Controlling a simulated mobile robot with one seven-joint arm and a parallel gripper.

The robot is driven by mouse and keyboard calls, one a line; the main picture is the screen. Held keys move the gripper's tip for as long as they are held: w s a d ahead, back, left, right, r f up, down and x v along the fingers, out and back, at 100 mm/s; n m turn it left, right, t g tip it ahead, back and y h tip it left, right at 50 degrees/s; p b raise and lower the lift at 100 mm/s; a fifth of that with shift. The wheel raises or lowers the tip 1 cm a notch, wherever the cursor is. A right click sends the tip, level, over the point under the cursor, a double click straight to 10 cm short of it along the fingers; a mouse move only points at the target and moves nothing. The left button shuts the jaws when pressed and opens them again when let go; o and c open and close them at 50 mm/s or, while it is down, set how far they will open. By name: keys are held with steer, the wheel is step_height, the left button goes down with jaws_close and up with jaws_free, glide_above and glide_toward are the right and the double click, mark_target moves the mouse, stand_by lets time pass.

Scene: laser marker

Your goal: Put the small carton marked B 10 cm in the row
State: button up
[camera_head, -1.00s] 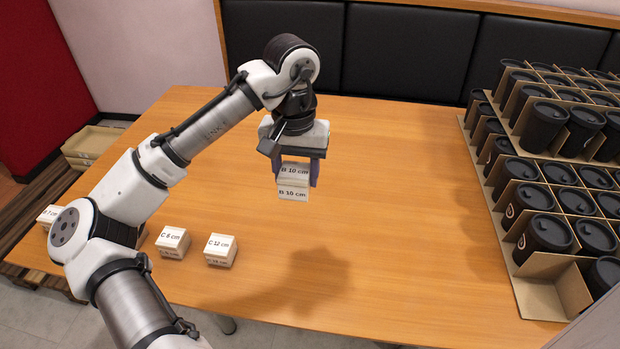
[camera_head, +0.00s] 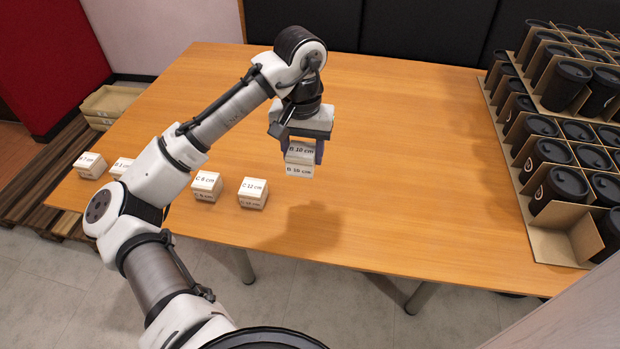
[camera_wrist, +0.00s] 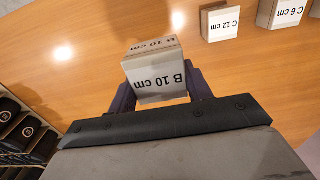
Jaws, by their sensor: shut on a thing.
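The small carton marked B 10 cm (camera_head: 299,161) is held between the fingers of my gripper (camera_head: 302,150), above the wooden table. Its label shows on the top and on the front side. In the wrist view the carton (camera_wrist: 158,78) sits between both dark fingers. Further left are another carton (camera_head: 121,167), partly hidden by my arm, and an end carton (camera_head: 90,165). My gripper is right of and behind C 12 cm.
The table (camera_head: 400,170) is clear to the right of the row. Black lidded cups in cardboard dividers (camera_head: 560,190) are stacked at the right end. Dark padded panels (camera_head: 400,35) stand behind the table. Tan trays (camera_head: 108,104) lie beyond its left end.

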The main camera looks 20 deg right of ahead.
step_height(320, 180, down, 14)
steer(key=shift+r+p, duration=0.15)
steer(key=shift+p, duration=0.15)
steer(key=o, duration=1)
step_height(320, 180, up, 12)
steer(key=shift+b, duration=0.5)
steer(key=shift+r, duration=0.1)
